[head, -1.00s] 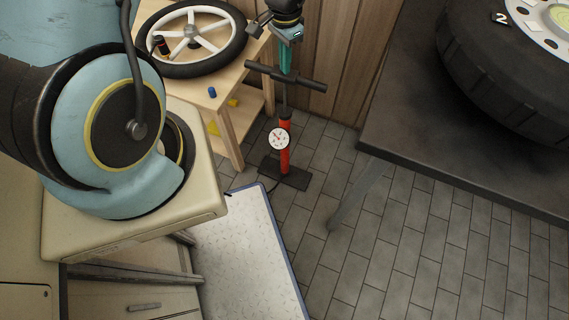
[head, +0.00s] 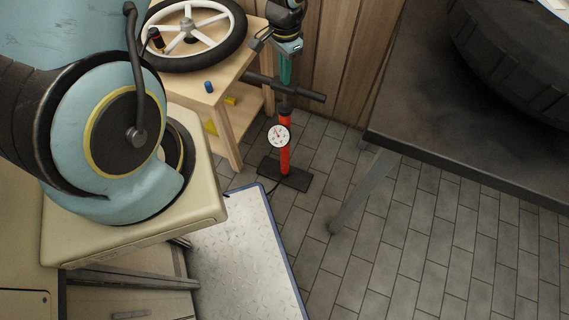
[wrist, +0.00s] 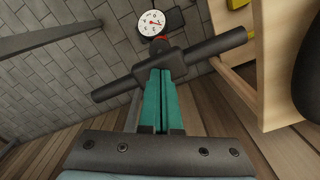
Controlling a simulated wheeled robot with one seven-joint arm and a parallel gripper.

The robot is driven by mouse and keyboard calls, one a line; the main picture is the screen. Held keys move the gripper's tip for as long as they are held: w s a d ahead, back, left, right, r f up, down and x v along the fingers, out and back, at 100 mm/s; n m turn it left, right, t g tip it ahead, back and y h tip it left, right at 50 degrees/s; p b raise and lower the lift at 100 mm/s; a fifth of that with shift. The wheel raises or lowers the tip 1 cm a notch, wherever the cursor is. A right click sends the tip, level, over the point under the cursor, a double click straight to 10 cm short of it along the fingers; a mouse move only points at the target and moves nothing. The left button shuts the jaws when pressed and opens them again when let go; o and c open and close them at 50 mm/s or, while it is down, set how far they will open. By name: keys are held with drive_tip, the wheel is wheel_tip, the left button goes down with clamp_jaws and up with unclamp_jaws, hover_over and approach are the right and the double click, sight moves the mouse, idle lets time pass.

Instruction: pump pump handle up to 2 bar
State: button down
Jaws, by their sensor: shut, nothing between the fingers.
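The floor pump (head: 285,150) stands upright on the tiles, with a red barrel, a dark foot and a round white gauge (head: 279,135). Its black T-shaped pump handle (head: 308,94) is low, with only a short length of rod showing above the barrel. My gripper (head: 285,82), with teal fingers, is shut and empty, pointing down onto the middle of the handle. In the wrist view, the fingertips (wrist: 163,72) meet the handle's centre block (wrist: 160,64). The gauge (wrist: 152,23) has a red needle; its figures are too small to read surely.
A wooden stand (head: 231,115) with a white-spoked wheel (head: 193,38) is left of the pump, the wooden wall (head: 340,65) behind it. A dark bench (head: 420,100) with a large tyre (head: 515,60) is at right. A metal plate (head: 245,255) lies in front; tiles between are clear.

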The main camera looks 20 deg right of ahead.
sight(285, 91)
drive_tip(key=shift+f+b, duration=1.9)
drive_tip(key=shift+f, duration=1.1)
wheel_tip(285, 91, up, 17)
drive_tip(key=p, duration=1.3)
drive_tip(key=shift+p, duration=0.35)
drive_tip(key=shift+w+a, duration=0.1)
